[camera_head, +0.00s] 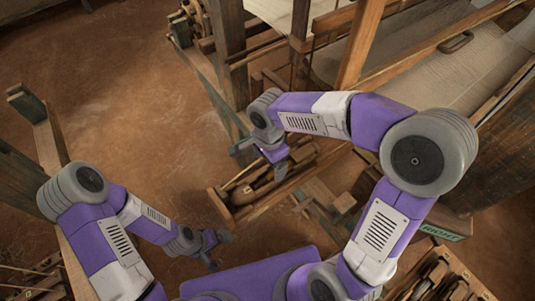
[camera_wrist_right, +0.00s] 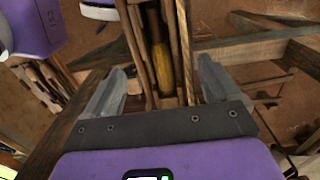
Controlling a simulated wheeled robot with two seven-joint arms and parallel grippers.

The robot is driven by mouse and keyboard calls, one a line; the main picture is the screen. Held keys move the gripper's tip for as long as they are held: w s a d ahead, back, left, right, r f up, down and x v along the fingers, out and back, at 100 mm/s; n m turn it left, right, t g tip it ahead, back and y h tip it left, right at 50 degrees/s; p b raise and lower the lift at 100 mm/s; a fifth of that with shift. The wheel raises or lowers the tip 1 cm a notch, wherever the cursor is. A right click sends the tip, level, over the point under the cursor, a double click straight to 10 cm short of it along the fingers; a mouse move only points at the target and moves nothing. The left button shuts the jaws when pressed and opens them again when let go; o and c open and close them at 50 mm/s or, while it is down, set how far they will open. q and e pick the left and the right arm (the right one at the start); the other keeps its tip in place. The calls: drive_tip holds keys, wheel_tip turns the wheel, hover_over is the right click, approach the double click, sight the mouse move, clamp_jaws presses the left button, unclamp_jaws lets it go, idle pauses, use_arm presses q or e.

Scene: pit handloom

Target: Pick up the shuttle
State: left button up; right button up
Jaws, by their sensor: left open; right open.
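A small, dark, boat-shaped piece with a hollow (camera_head: 455,42), which looks like a shuttle, lies on the pale cloth at the upper right of the head view. My right gripper (camera_head: 278,165) is open above a long wooden box (camera_head: 224,210). In the right wrist view, its fingers (camera_wrist_right: 160,82) stand apart on either side of that box. A slim yellow-brown piece (camera_wrist_right: 162,65) lies inside between long wooden parts; I cannot tell whether it is a shuttle. My left gripper (camera_head: 214,248) is open and empty, low and left of the box.
The loom's wooden posts (camera_head: 228,50) and beams stand behind my right arm, with pale cloth (camera_head: 400,68) stretched at the upper right. Another box of wooden pieces (camera_head: 440,275) is at the lower right. Bare brown floor (camera_head: 110,80) is free at the left.

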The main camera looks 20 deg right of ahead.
sight(268, 177)
drive_tip(key=shift+w+f, duration=0.15)
drive_tip(key=f, duration=0.7)
drive_tip(key=shift+s+a, duration=0.15)
drive_tip(key=shift+s, duration=0.2)
drive_tip(key=c, duration=1.3)
wheel_tip(268, 177, up, 10)
drive_tip(key=shift+r, duration=0.1)
